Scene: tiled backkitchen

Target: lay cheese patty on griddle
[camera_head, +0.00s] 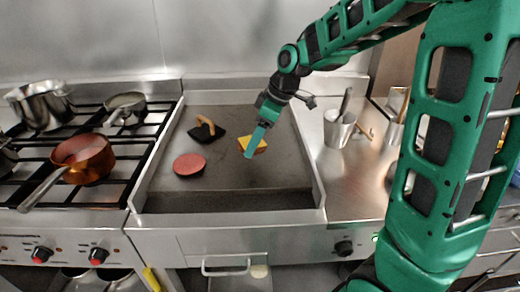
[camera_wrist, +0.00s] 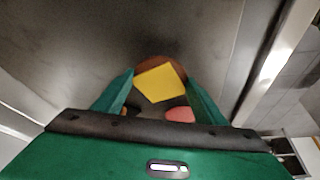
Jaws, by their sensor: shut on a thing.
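The cheese patty (camera_head: 259,146) is a brown disc with a square yellow cheese slice on top. It shows between my fingers in the wrist view (camera_wrist: 160,82). My gripper (camera_head: 250,152) points down over the right part of the flat grey griddle (camera_head: 235,178) and is shut on the patty, with one finger on each side (camera_wrist: 160,76). One finger hides part of the patty in the head view. The patty is at or close to the griddle surface; I cannot tell whether it touches.
A plain pink-red patty (camera_head: 189,164) lies on the griddle to the left. A black spatula-like tool with a wooden handle (camera_head: 206,128) lies behind it. Pots and a copper pan (camera_head: 84,158) stand on the left stove. A metal cup (camera_head: 339,128) stands right of the griddle's raised edge.

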